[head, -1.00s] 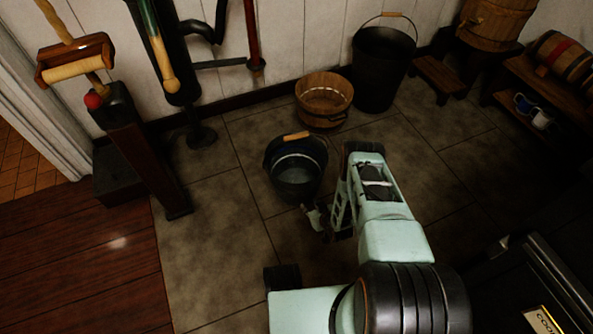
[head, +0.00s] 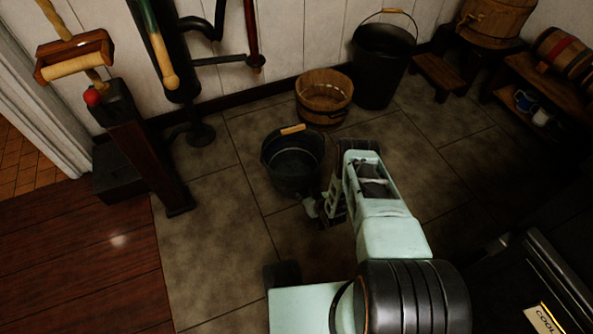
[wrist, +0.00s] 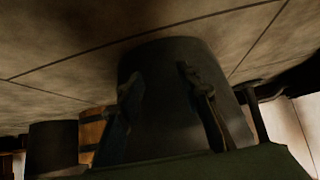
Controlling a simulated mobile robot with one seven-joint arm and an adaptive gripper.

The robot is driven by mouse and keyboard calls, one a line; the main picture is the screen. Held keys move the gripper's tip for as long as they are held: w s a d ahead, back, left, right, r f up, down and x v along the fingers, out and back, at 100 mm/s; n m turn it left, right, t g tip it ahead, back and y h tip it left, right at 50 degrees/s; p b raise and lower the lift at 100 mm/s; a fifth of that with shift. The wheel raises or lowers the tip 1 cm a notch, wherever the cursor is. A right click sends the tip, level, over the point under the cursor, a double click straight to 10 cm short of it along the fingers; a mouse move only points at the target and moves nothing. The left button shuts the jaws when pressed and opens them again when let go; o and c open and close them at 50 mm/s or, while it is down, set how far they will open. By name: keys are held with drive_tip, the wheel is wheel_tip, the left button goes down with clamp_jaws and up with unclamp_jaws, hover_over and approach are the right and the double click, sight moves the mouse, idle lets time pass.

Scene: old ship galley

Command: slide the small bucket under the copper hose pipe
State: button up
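The small bucket (head: 281,178) is dark, upright on the floor in the middle of the head view, its wooden handle grip at its far rim. In the wrist view the bucket (wrist: 165,70) fills the middle, with floor above it. My gripper (head: 318,207) is low at the bucket's near right side. Its two fingers (wrist: 167,95) stand apart in front of the bucket wall, with nothing seen gripped; contact is unclear. A green tube with a tan, copper-like end (head: 170,82) hangs by the black pump, left of and behind the bucket. I cannot tell if this is the hose pipe.
A wooden tub (head: 323,113) and a tall black bucket (head: 378,85) stand behind and right of the small bucket. A dark post (head: 148,160) and the pump's foot (head: 201,134) stand left. Tiled floor (head: 215,215) between is clear.

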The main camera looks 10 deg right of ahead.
sight(304, 186)
drive_tip(key=shift+w+a+r, duration=0.1)
drive_tip(key=shift+w+a, duration=0.15)
drive_tip(key=shift+w, duration=0.55)
drive_tip(key=shift+w+a+r, duration=0.1)
drive_tip(key=shift+w+a, duration=0.15)
drive_tip(key=shift+w, duration=0.6)
drive_tip(key=shift+w+a, duration=0.25)
drive_tip(key=shift+w, duration=0.55)
drive_tip(key=shift+w, duration=0.15)
